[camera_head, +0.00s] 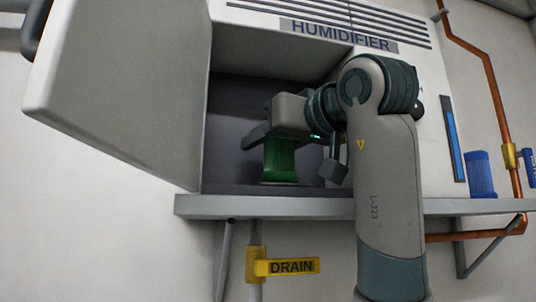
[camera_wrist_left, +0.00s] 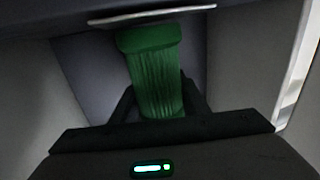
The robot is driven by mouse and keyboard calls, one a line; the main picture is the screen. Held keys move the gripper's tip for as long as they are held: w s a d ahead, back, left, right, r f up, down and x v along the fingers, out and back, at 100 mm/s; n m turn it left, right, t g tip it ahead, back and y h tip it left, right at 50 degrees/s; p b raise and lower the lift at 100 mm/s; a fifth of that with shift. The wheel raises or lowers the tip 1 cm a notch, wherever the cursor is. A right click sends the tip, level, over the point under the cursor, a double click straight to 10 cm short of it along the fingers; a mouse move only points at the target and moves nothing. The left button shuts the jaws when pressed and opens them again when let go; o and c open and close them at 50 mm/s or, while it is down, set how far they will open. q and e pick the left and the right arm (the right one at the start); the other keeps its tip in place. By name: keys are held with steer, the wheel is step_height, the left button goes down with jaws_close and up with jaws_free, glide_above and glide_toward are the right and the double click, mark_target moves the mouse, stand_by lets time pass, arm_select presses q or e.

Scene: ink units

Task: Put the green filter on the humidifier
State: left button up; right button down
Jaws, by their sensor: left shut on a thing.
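The humidifier (camera_head: 300,55) is a white wall cabinet with its door swung open to the left. The green filter (camera_head: 279,160) is a ribbed green cylinder inside its dark compartment. It looks upright, its lower end at or just above a flat disc on the compartment floor; contact is hard to tell. My left gripper (camera_head: 262,143) reaches into the compartment and is shut on the green filter's upper part. In the left wrist view the filter (camera_wrist_left: 155,72) stands between the two dark fingers (camera_wrist_left: 158,108), its far end close to a pale plate edge. My right gripper is not in view.
A blue filter (camera_head: 481,175) stands on the shelf (camera_head: 300,207) at the right. Copper pipes (camera_head: 490,80) with a valve run along the right wall. A yellow DRAIN handle (camera_head: 287,267) hangs below the shelf. The open door (camera_head: 120,90) bounds the compartment's left side.

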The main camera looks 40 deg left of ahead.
arm_select(q)
steer(key=shift+f, duration=0.15)
steer(key=shift+s+f, duration=0.1)
